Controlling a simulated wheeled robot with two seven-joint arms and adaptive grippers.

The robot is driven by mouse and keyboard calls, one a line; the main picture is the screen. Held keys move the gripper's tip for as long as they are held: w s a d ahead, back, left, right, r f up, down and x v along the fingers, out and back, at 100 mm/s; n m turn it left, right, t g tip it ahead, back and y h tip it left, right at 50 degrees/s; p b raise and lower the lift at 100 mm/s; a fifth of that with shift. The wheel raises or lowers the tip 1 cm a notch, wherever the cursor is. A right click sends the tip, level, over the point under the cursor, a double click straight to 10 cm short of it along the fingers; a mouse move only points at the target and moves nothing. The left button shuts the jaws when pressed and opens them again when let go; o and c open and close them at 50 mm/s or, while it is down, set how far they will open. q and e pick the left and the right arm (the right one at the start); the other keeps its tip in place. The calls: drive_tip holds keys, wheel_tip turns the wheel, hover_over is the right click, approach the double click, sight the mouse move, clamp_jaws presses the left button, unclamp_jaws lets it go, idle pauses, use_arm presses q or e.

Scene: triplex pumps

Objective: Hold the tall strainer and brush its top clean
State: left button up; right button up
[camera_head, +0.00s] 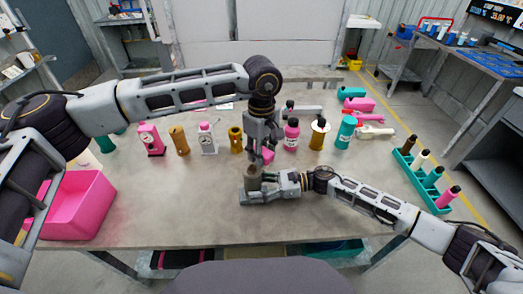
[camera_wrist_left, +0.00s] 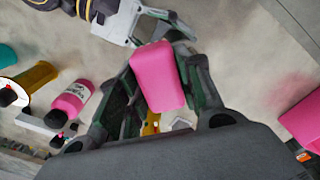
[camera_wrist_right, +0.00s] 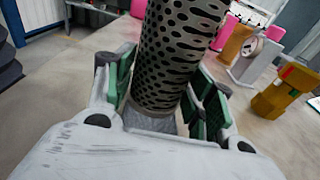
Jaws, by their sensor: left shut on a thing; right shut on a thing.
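The tall strainer is a dark grey perforated cylinder, upright low over the table's near middle in the head view (camera_head: 254,178). My right gripper (camera_head: 256,190) is shut around its lower part; the right wrist view shows its holed wall (camera_wrist_right: 178,50) between the fingers. My left gripper (camera_head: 264,148) points down just above and beside the strainer. It is shut on a pink block-shaped brush, seen in the head view (camera_head: 268,156) and the left wrist view (camera_wrist_left: 157,78). Any bristles are hidden. I cannot tell whether the brush touches the strainer's top.
Pink, brown and white gauge-like parts and bottles line the table (camera_head: 180,200) behind the grippers, including a pink bottle (camera_head: 291,134) and a teal cylinder (camera_head: 346,131). A pink bin (camera_head: 82,205) stands left. A teal rack (camera_head: 420,180) holds bottles at right. The front table is clear.

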use_arm(q)
drive_tip(key=shift+f, duration=0.75)
idle(0.5)
drive_tip(key=shift+s+a, duration=0.3)
drive_tip(key=shift+a, duration=0.45)
drive_tip(key=shift+s+a, duration=0.3)
drive_tip(key=shift+a, duration=0.4)
drive_tip(key=shift+s+a, duration=0.3)
drive_tip(key=shift+a, duration=0.4)
drive_tip(key=shift+s+a, duration=0.3)
drive_tip(key=shift+a, duration=0.4)
drive_tip(key=shift+f, duration=0.15)
drive_tip(key=shift+w+d, duration=0.25)
drive_tip(key=shift+d, duration=0.5)
drive_tip(key=shift+c, duration=0.3)
drive_tip(key=shift+w+d, duration=0.35)
drive_tip(key=shift+d, duration=0.4)
